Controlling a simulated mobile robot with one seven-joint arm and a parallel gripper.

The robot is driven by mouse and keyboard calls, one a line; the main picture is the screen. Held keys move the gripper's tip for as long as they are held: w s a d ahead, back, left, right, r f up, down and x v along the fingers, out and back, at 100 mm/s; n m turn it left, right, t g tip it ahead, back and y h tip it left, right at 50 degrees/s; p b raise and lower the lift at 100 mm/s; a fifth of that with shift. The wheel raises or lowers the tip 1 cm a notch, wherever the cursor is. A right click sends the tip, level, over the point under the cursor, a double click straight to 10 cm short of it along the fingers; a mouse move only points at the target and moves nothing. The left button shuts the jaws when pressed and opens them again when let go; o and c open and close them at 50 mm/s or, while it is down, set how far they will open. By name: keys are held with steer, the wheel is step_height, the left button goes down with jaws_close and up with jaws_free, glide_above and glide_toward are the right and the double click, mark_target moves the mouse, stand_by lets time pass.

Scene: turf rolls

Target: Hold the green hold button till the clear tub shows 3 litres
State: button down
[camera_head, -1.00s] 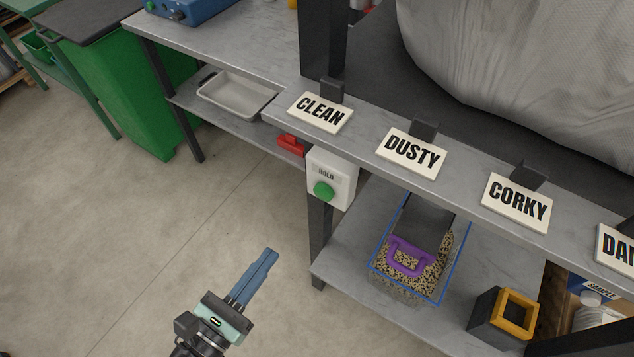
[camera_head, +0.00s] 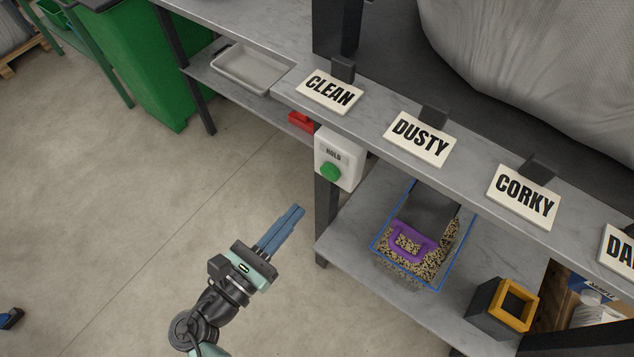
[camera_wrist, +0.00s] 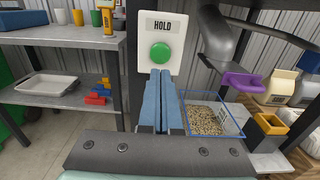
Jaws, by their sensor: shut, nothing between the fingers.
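The green hold button (camera_head: 331,171) sits on a white box marked HOLD (camera_head: 339,157), fixed to the bench's front post. It also shows in the wrist view (camera_wrist: 161,53), just above my fingertips. My gripper (camera_head: 298,210) is shut and empty, with its blue fingers pointing toward the button and apart from it in the head view. The clear tub (camera_head: 437,270) with blue edges stands on the lower shelf, partly filled with speckled granules. A purple-edged part (camera_head: 412,241) above the tub hides some of it. I cannot read a litre mark.
Signs CLEAN (camera_head: 330,92), DUSTY (camera_head: 420,138) and CORKY (camera_head: 524,197) line the bench edge. A grey tray (camera_head: 252,69) and a red block (camera_head: 301,122) lie to the left. A dark yellow-rimmed container (camera_head: 503,304) stands right of the tub. Open floor lies left.

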mark_target(328, 175)
steer(key=x, duration=0.8)
